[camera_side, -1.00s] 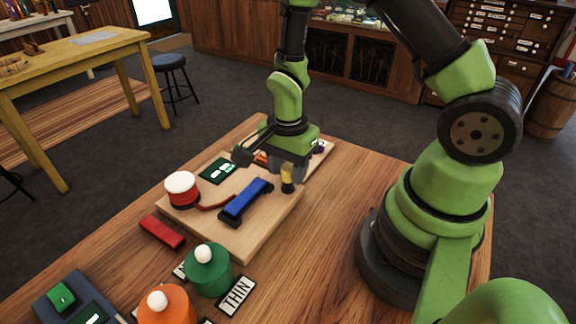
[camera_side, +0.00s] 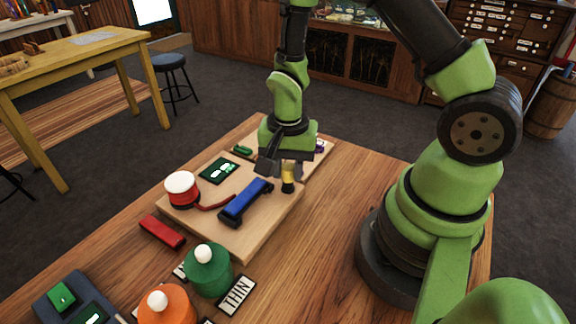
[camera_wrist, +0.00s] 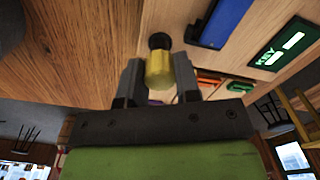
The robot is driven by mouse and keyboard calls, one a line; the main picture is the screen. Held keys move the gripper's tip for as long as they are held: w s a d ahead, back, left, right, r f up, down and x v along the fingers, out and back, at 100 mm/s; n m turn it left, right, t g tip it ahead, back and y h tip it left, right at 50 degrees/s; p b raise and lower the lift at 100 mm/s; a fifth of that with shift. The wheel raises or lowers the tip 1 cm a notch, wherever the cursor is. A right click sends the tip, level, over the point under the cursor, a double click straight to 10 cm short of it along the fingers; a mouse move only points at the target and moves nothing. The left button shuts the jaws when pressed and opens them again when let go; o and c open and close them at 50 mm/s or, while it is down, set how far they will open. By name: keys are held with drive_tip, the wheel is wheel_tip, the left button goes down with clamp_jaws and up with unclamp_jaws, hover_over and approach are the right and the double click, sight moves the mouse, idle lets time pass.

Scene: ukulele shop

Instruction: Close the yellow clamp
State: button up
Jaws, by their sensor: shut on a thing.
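The yellow clamp (camera_side: 289,171) stands at the right edge of the light wooden board (camera_side: 245,238), beside the end of a blue bar (camera_side: 246,202). Its yellow round part and black end (camera_side: 288,187) show below my gripper. In the wrist view the yellow part (camera_wrist: 159,70) sits between my two fingers, with the black end toward the board. My gripper (camera_side: 289,176) points down and is shut on the yellow part. Whether the clamp's jaw is open or closed is hidden.
On the board are a red spool with a white top (camera_side: 181,188), a red strip leading from it, and a green-lit display (camera_side: 219,170). A red block (camera_side: 162,232), green pot (camera_side: 208,270) and orange pot (camera_side: 166,305) stand on the table nearer the camera.

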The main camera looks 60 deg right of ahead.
sight(288, 166)
drive_tip(key=n, duration=0.5)
drive_tip(key=shift+n, duration=0.3)
drive_tip(key=n, duration=0.5)
drive_tip(key=shift+n, duration=0.4)
drive_tip(key=o, duration=0.9)
drive_tip(key=shift+r, duration=0.1)
wheel_tip(288, 166, up, 10)
drive_tip(key=shift+f, duration=0.1)
